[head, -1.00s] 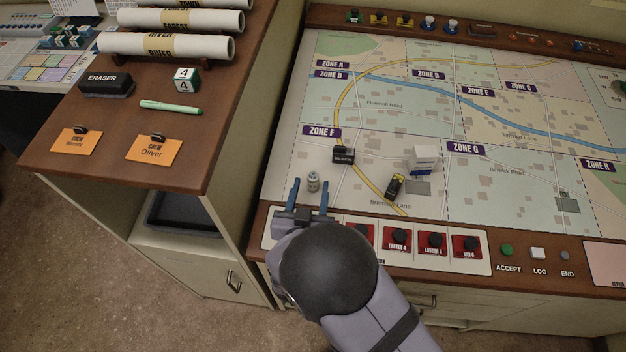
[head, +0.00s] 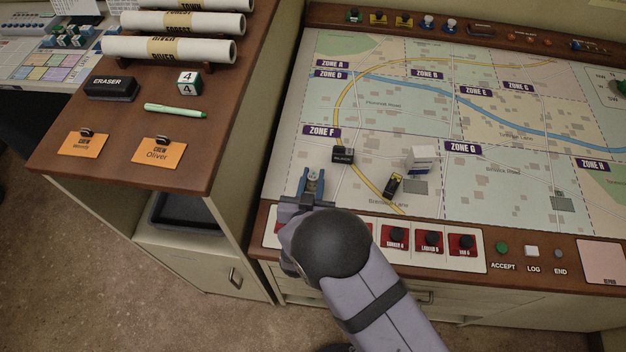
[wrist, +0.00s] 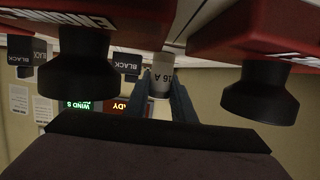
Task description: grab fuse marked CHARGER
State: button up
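The fuse (head: 312,174) is a small pale cylinder on the map board in Zone F, upright between my gripper's fingers. In the wrist view the fuse (wrist: 161,84) shows dark print that reads like "16 A"; the word CHARGER is not readable. My gripper (head: 312,180) has its two blue fingers close on either side of the fuse, and they appear to touch it. The wrist view shows the same fingers (wrist: 162,95) against the fuse's sides. The fuse's lower part is hidden in the head view.
Red switches with black knobs (head: 430,240) line the board's front edge; two knobs loom large in the wrist view (wrist: 75,65).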

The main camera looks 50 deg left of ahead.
aim_at(313, 175)
jog(key=shift+r, duration=0.2)
grip_shut()
jog(key=shift+r+b, duration=1.25)
jog(key=shift+r, duration=3.55)
